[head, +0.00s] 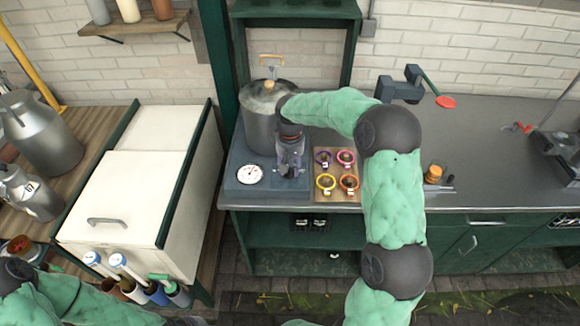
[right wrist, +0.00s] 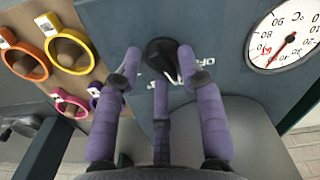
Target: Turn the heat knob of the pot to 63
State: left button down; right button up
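The steel pot (head: 262,115) stands on a dark blue heater base (head: 235,188) on the counter. The black heat knob (right wrist: 160,54) is on the base's panel, in the right wrist view; in the head view my gripper covers it. A round white dial (head: 249,175) sits left of my gripper and also shows in the right wrist view (right wrist: 288,36), its red needle pointing down-left. My right gripper (head: 290,170) is at the knob, its purple fingers (right wrist: 158,62) on either side of it with a narrow gap. Contact is not clear. My left gripper is out of view.
A wooden board (head: 336,192) with several coloured rings lies just right of the base. A white chest (head: 140,175) stands left. A red-ended tool (head: 445,101) is at the back. The counter (head: 490,150) on the right is mostly clear.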

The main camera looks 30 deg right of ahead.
grip_shut()
jog(key=shift+m, duration=0.4)
jog(key=m+p, duration=0.1)
jog(key=m, duration=0.2)
jog(key=shift+s+m, duration=0.1)
jog(key=shift+m, duration=0.2)
jog(key=shift+a+m+p, duration=0.1)
jog(key=shift+m+p, duration=0.3)
jog(key=shift+m, duration=1.8)
jog(key=shift+o, duration=1.7)
grip_release()
